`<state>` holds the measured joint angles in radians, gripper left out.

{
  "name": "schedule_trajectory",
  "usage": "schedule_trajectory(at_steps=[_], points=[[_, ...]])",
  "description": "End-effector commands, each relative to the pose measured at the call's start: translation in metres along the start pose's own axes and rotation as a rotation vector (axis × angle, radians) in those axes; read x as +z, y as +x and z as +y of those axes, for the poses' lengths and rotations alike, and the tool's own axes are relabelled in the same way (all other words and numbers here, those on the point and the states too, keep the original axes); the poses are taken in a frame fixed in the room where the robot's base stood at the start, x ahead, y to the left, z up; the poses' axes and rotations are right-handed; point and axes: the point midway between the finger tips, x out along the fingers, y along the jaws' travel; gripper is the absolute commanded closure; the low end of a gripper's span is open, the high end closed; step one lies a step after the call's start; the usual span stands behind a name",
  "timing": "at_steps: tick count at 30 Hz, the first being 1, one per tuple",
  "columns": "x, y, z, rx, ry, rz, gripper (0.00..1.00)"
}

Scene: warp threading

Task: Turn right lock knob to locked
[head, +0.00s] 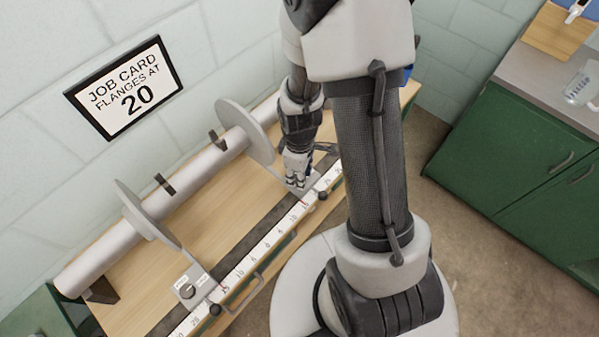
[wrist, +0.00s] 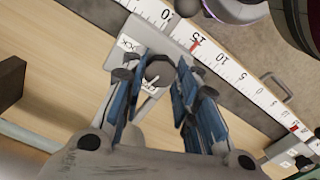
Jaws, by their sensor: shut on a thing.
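The right lock knob (wrist: 159,72) is a dark round knob on a pale plate with partly hidden "LOCK" lettering. In the wrist view my gripper (wrist: 160,76) has its blue-padded fingers on either side of the knob and is shut on it. In the head view my gripper (head: 297,180) is down at the right flange's carriage, and its fingers hide the knob. The right flange (head: 247,130) is a grey disc on the long roller. The carriage's red pointer (wrist: 196,43) lies by the 15 mark on the white scale. I cannot read the knob's exact angle.
The left lock knob (head: 187,290) sits on its own plate near the left flange (head: 140,208). The white scale (head: 262,245) runs along the bench front. A job card (head: 128,87) reads "FLANGES AT 20". Green cabinets (head: 520,150) stand at the right, with bare floor before them.

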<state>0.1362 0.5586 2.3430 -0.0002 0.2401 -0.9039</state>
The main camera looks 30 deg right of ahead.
Motion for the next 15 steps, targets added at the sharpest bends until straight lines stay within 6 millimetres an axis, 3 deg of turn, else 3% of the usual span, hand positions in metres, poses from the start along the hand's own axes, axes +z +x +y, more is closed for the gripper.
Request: schedule_trajectory(at_steps=[15], points=[[0.0003, -0.0002, 0.0005, -0.001, 0.486, -0.001, 0.96]])
